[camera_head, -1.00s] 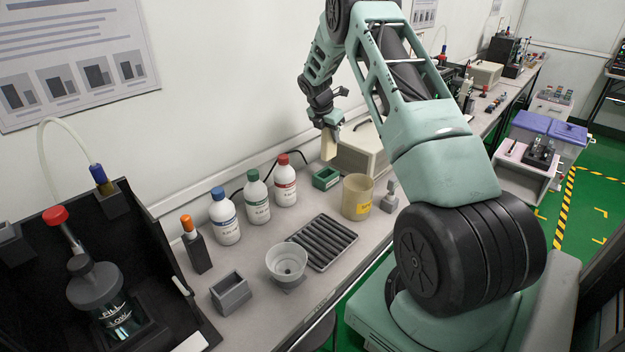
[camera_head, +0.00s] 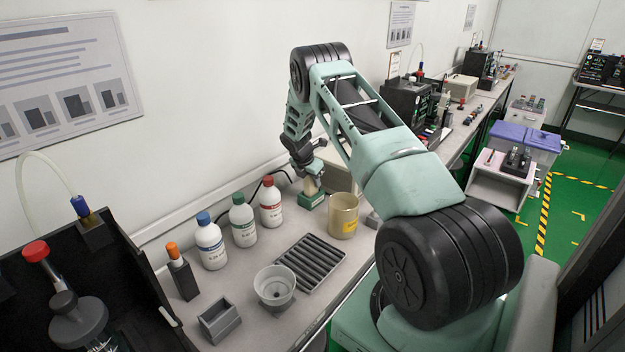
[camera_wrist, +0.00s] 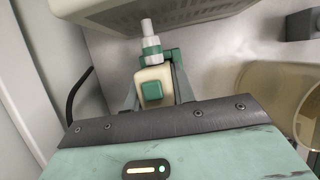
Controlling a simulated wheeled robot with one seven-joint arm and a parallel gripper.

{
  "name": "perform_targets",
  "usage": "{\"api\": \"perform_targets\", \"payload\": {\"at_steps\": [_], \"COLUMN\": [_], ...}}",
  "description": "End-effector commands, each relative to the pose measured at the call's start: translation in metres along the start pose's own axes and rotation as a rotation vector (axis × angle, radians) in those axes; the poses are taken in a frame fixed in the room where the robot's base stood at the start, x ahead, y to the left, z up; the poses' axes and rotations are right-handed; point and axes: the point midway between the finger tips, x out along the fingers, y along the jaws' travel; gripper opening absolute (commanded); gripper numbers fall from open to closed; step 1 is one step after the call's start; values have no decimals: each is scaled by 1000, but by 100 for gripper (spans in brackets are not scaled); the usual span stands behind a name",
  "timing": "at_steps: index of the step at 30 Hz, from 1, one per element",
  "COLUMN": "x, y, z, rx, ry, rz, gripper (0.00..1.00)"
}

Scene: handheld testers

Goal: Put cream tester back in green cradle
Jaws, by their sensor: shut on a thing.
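The cream tester (camera_head: 311,186) is upright in my gripper (camera_head: 308,176). In the wrist view the tester (camera_wrist: 153,76) has a green button and a white and green tip, and lies between the fingers of my gripper (camera_wrist: 154,84), which are shut on it. The green cradle (camera_head: 314,202) stands on the bench directly below the tester in the head view. The tester's lower end meets or overlaps the cradle's opening there. I cannot tell how deep it is in the cradle.
A beige box (camera_head: 332,158) stands close behind the cradle. A yellowish beaker (camera_head: 343,216) is at its right and a red-capped bottle (camera_head: 270,203) at its left.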

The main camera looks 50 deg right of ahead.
Motion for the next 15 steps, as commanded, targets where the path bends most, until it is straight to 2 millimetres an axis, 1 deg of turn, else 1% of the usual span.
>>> {"api": "perform_targets", "payload": {"at_steps": [6, 7, 8, 9, 15], "x": [4, 3, 3, 3, 3], "y": [0, 0, 0, 0, 0], "z": [-2, -2, -2, -2, -2], "rx": [-1, -1, -1, -1, -1], "ry": [1, 1, 1, 1, 1], "rz": [-1, -1, -1, -1, -1], "gripper": [0, 34, 42, 47, 47]}}
